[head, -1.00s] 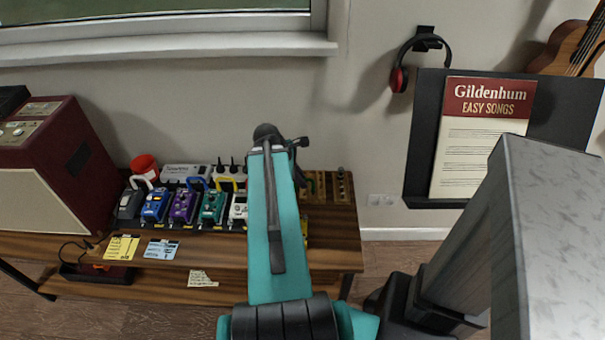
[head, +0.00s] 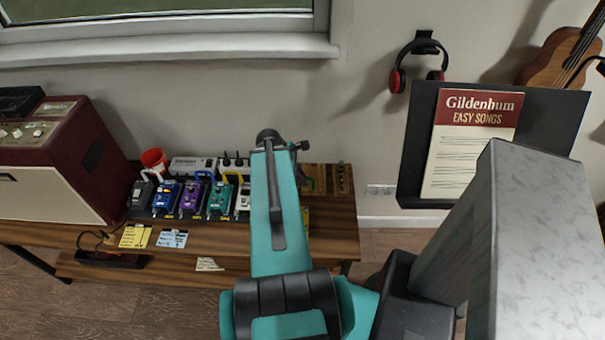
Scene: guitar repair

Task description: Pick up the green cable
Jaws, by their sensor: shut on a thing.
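My teal arm reaches away from me over the wooden bench. My gripper (head: 304,168) is at its far end, mostly hidden behind the arm, at the right end of the bench. A dark green curved piece, which looks like the green cable (head: 310,184), shows just right of the arm at the gripper. The gripper is shut on it, though the fingertips and their hold are too small and covered to see clearly. I cannot tell whether the cable is clear of the bench.
A row of coloured pedals (head: 190,198) with short cable loops stands left of the arm on the bench (head: 70,233). A red amplifier (head: 92,155) is at the left end. A music stand (head: 548,120) stands at right; headphones (head: 420,60) hang on the wall.

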